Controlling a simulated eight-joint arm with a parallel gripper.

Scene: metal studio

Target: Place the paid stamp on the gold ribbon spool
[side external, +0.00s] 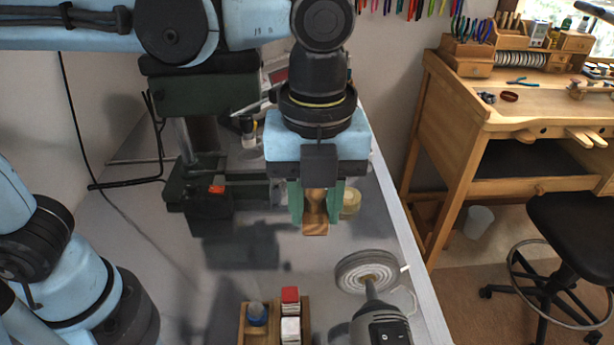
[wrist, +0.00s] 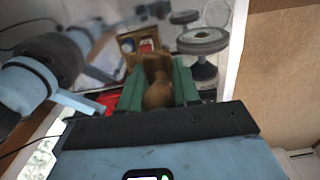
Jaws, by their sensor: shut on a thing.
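My gripper (side external: 316,210) points down with its green fingers shut on a wooden stamp (side external: 315,229), holding it upright above the grey bench. The stamp has a rounded handle and a block base; I cannot read any word on it. In the wrist view the stamp's knob (wrist: 158,97) shows between the green fingers (wrist: 160,88). A pale gold round thing, which looks like the gold ribbon spool (side external: 351,204), shows just right of and behind the right finger, partly hidden by it. I cannot tell the exact height of the stamp over it.
A wooden tray (side external: 243,328) with a blue-topped item and red and white boxes stands at the front. A round disc-topped tool (side external: 366,272) stands at the front right. A dark machine (side external: 205,200) stands left of my gripper. The bench's right edge is close.

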